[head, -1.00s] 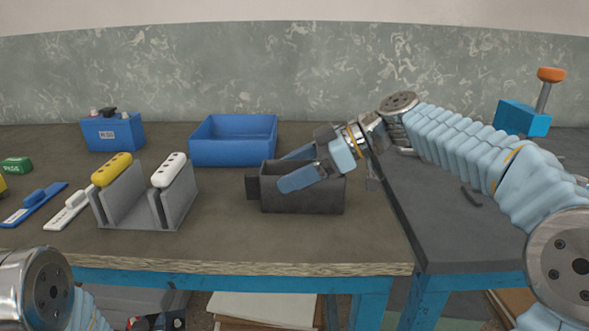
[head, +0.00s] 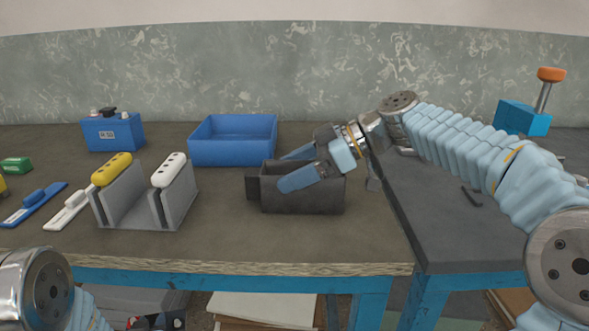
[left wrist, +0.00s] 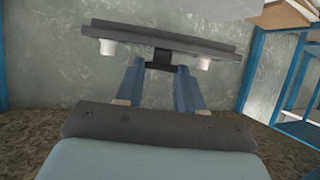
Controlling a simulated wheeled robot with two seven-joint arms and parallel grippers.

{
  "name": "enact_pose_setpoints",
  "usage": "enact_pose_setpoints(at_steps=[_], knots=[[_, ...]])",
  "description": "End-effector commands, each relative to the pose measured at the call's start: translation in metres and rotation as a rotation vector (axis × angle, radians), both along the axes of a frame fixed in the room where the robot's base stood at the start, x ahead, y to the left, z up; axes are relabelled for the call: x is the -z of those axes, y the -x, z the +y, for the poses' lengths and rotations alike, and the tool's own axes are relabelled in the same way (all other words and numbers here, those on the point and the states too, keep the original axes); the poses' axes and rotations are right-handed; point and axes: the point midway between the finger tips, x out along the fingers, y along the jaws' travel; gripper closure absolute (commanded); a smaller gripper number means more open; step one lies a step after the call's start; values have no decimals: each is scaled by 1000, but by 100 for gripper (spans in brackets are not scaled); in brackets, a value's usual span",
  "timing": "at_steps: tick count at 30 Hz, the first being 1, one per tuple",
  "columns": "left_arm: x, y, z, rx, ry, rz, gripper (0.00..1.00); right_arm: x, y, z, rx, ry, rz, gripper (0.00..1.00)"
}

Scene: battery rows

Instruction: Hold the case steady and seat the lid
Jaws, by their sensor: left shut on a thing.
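The dark grey open-topped case (head: 303,199) stands on the bench, with a small block at its left end. My right gripper (head: 290,170) reaches in from the right, one blue finger over the front wall and the other towards the back. I cannot tell whether the fingers press on the walls. In the left wrist view, my left gripper (left wrist: 161,70) is shut on the black handle of a dark grey lid (left wrist: 200,45). Two white round knobs show on the lid. My left gripper and this lid do not show in the head view.
A blue bin (head: 234,152) stands behind the case. A blue battery (head: 113,133) is at the back left. Bench to the case's front is clear.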

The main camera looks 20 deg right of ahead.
Motion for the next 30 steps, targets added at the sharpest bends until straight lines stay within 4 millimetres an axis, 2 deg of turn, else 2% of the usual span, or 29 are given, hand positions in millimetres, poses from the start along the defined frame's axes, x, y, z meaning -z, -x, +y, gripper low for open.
enact_pose_setpoints(at_steps=[1,4,5,14,17,24,30], knots=[[0,0,0,0,0,-1,97,0,0,0,0,0,0,17],[0,0,0,0,0,-1,97,0,0,0,0,0,0,2],[0,0,0,0,0,-1,97,0,0,0,0,0,0,0],[0,0,0,0,0,-1,97,-3,1,-5,3,-1,-2,0],[0,0,0,0,0,-1,97,-10,4,-19,5,-1,-2,0],[0,0,0,0,0,-1,97,-36,17,-65,5,-1,-2,0],[0,0,0,0,0,-1,97,-52,26,-93,3,-1,-1,0]])
